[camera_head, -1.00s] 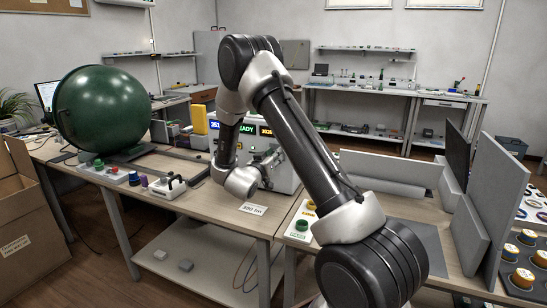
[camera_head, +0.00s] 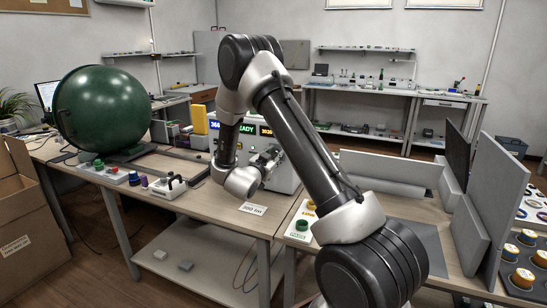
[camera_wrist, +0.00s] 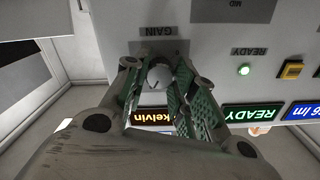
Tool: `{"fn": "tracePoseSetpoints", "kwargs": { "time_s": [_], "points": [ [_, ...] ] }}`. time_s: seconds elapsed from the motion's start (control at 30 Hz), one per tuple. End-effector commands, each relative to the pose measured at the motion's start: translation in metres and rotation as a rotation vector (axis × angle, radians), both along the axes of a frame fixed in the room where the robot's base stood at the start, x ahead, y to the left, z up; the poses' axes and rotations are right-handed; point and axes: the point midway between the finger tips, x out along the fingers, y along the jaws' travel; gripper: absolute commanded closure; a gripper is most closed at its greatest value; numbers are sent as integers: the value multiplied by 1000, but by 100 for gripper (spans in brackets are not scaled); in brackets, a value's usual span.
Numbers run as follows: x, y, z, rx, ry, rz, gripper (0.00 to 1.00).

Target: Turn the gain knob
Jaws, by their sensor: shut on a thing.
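The white gain knob (camera_wrist: 158,76) sits on the front panel of a pale instrument, beside a plate marked GAIN (camera_wrist: 157,31), which appears upside down in the wrist view. My gripper (camera_wrist: 156,68) is shut on the knob, with a green-padded finger on each side. In the head view my gripper (camera_head: 269,159) is at the front of the instrument (camera_head: 284,176), and the knob is hidden there. A dark mark shows on the knob's face.
A green READY display (camera_wrist: 252,113), a blue lm display (camera_wrist: 304,111) and an orange button (camera_wrist: 291,69) are on the same panel. A large green sphere (camera_head: 103,108) stands to the left on the bench. A white card (camera_head: 253,209) lies at the bench's front.

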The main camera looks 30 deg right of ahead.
Motion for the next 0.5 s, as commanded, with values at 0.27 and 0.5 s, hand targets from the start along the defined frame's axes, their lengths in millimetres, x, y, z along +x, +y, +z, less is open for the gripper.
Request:
{"fn": "tracePoseSetpoints", "kwargs": {
  "time_s": [0.27,0.5],
  "points": [
    [0,0,-1,69,-85,1,97],
    [0,0,-1,87,-107,0,97]
  ]
}}
